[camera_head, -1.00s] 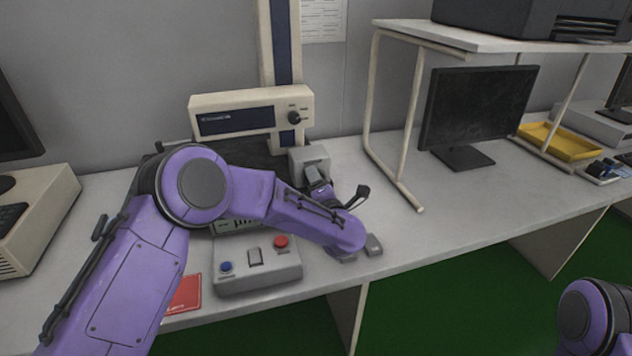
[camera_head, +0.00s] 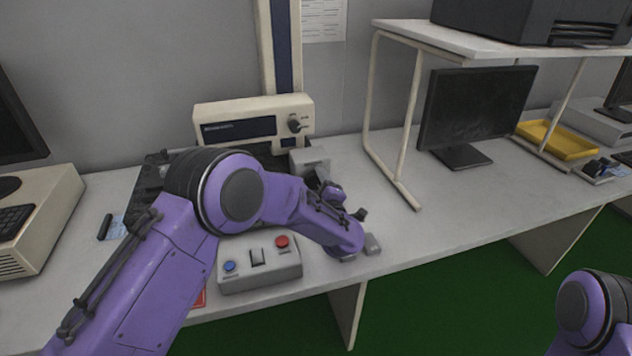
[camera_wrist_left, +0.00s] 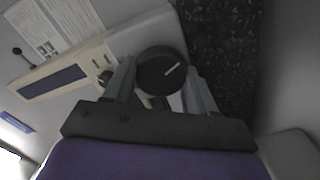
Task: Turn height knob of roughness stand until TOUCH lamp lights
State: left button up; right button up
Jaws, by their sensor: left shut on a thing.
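The roughness stand has a tall column and a cream head unit (camera_head: 255,112) with a dark display and a small black dial, at the back of the bench. The black round height knob (camera_wrist_left: 161,72), with a white line on its face, is between the fingers of my left gripper (camera_wrist_left: 163,88) in the left wrist view. The fingers are shut on its sides. In the head view my left arm hides most of the gripper and the knob, beside a grey block (camera_head: 310,160). I cannot make out a TOUCH lamp. Only part of my right arm shows at lower right; its gripper is out of view.
A grey control box (camera_head: 259,266) with a blue button, a switch and a red button stands at the front edge. A small grey block (camera_head: 373,244) lies right of my left wrist.

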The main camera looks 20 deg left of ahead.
pick_arm(q)
jog(key=shift+d+f+m, duration=0.1)
jog(key=shift+m, duration=0.5)
jog(key=o, duration=1.1)
jog(key=shift+c, duration=0.2)
jog(key=b+v, duration=0.1)
jog(key=v, duration=0.9)
jog(key=shift+s+d, duration=0.2)
jog(key=shift+s, duration=0.05)
